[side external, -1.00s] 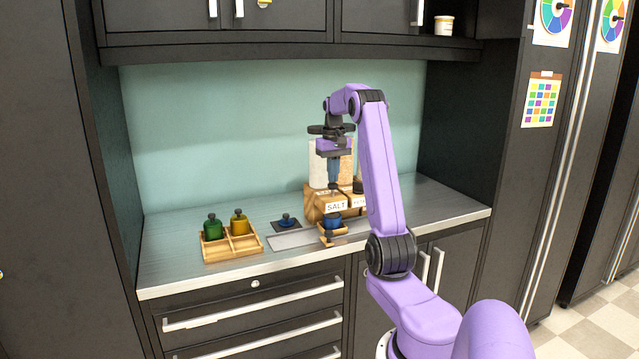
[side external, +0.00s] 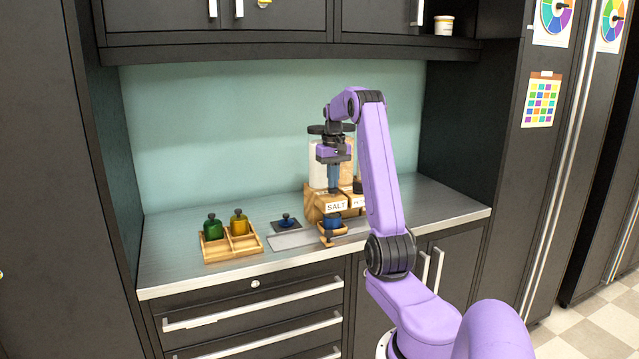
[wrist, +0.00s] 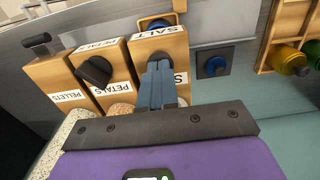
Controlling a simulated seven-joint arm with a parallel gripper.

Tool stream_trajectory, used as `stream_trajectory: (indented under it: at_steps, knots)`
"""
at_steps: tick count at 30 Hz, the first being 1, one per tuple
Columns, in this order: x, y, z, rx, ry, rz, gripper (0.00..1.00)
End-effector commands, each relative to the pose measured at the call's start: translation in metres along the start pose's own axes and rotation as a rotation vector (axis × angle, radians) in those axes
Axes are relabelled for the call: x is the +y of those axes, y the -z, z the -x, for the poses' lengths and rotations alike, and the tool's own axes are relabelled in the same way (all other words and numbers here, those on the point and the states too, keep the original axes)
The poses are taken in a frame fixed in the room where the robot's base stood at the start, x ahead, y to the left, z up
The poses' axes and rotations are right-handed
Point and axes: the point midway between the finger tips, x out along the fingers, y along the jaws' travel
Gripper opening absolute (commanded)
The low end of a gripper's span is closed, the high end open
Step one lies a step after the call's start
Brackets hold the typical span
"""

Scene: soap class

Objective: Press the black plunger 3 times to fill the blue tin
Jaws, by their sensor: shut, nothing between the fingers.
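The wooden SALT dispenser (side external: 322,209) stands on the counter with its label facing front. Its black plunger (wrist: 154,56) is mostly covered by my gripper's fingers in the wrist view. My gripper (side external: 333,188) points straight down over the SALT dispenser. Its blue fingers are together and empty, and the fingertips (wrist: 160,66) appear to be at the plunger's top. The blue tin (side external: 332,223) sits in a small wooden holder under the front of the SALT dispenser. It shows only partly in the wrist view (wrist: 156,24), and its contents cannot be made out.
PETALS (wrist: 98,62) and PELLETS (wrist: 55,78) dispensers stand beside SALT. A blue-knobbed lid (side external: 287,220) lies on a dark pad. A wooden tray (side external: 232,250) holds green (side external: 213,228) and yellow (side external: 239,223) tins. The left counter is clear.

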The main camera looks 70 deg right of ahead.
Motion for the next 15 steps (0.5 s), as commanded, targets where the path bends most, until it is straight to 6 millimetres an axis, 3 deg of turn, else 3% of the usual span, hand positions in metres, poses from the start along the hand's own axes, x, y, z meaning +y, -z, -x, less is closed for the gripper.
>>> stream_trajectory:
  at_steps: [8,15]
  knots:
    - [0.000,0.000,0.000,-0.003,0.001,0.000,0.00]
    - [0.000,0.000,0.012,-0.001,0.001,0.000,0.00]
